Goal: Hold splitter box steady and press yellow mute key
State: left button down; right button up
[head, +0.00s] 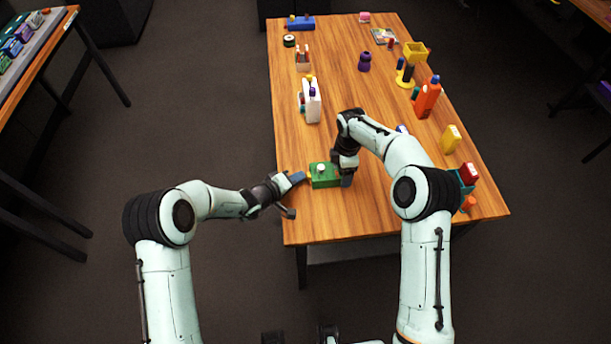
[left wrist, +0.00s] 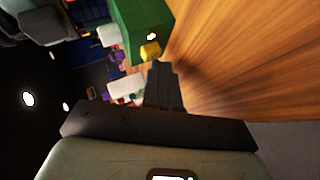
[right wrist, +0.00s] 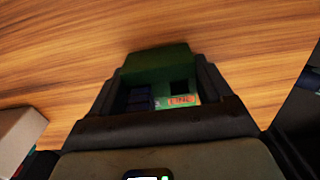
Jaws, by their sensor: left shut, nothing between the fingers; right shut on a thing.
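The green splitter box (head: 325,181) lies on the wooden table near its left front edge, with a white round part on top. It also shows in the left wrist view (left wrist: 138,22) and between my right fingers in the right wrist view (right wrist: 155,61). The yellow mute key (left wrist: 150,51) sticks out of the box's side facing my left gripper. My left gripper (head: 299,177) is shut and empty, its tips close to the key; I cannot tell if they touch. My right gripper (right wrist: 162,85) is shut on the box from the opposite side.
An orange bottle (head: 426,100), a yellow container (head: 450,139) and a red item (head: 469,173) stand along the right edge. The table's left edge is close to the box.

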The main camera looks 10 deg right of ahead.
pick_arm(q)
jog(key=shift+a, duration=0.9)
jog(key=a, duration=0.5)
dwell(0.6)
jog(key=s+a+r, duration=0.4)
jog(key=a+r, duration=0.1)
jog(key=r, duration=0.1)
jog(key=shift+s+a+r, duration=0.2)
jog(key=shift+s+a, duration=0.1)
jog(key=shift+s, duration=0.1)
dwell(0.4)
pick_arm(e)
jog(key=o, duration=1.1)
jog(key=shift+c, duration=0.2)
